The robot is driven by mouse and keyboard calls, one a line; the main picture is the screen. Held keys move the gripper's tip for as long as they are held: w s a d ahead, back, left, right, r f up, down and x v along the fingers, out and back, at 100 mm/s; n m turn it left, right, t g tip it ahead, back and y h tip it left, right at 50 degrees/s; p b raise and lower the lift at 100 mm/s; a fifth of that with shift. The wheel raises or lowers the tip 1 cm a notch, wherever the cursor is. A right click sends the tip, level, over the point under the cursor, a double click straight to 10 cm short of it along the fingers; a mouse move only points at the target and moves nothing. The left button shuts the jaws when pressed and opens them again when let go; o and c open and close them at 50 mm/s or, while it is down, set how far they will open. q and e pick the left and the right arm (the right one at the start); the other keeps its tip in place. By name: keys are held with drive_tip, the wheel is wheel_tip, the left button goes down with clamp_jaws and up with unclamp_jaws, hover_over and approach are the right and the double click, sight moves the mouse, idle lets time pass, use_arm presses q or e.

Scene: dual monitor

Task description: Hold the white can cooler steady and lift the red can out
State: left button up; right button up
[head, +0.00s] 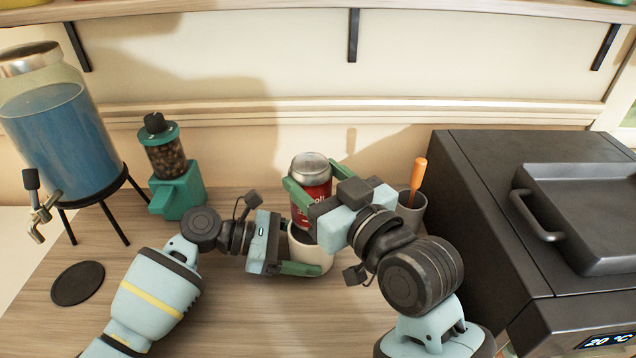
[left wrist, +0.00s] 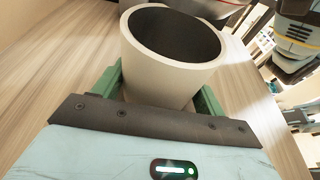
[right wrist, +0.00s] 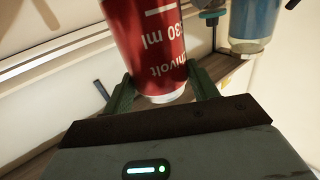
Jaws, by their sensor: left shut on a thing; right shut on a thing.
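The red can (head: 312,181), with a silver top, is held above the white can cooler (head: 308,254). My right gripper (head: 314,177) is shut on the can, one finger on each side. In the right wrist view the can (right wrist: 148,42) shows white lettering, and its pale lower rim is clear between the fingers. My left gripper (head: 305,262) is shut around the cooler, which stands upright at the table. In the left wrist view the cooler (left wrist: 165,75) has an open, dark mouth with no can seen inside it.
A grey cup (head: 411,213) with an orange-handled tool stands right of my right gripper. A black grill-like appliance (head: 480,215) fills the right side. A teal grinder (head: 178,190), a blue drink dispenser (head: 60,135) and a dark round coaster (head: 78,283) are at left.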

use_arm(q)
drive_tip(key=o, duration=0.8)
drive_tip(key=shift+o, duration=0.2)
drive_tip(key=shift+a, duration=0.1)
drive_tip(key=v, duration=1.2)
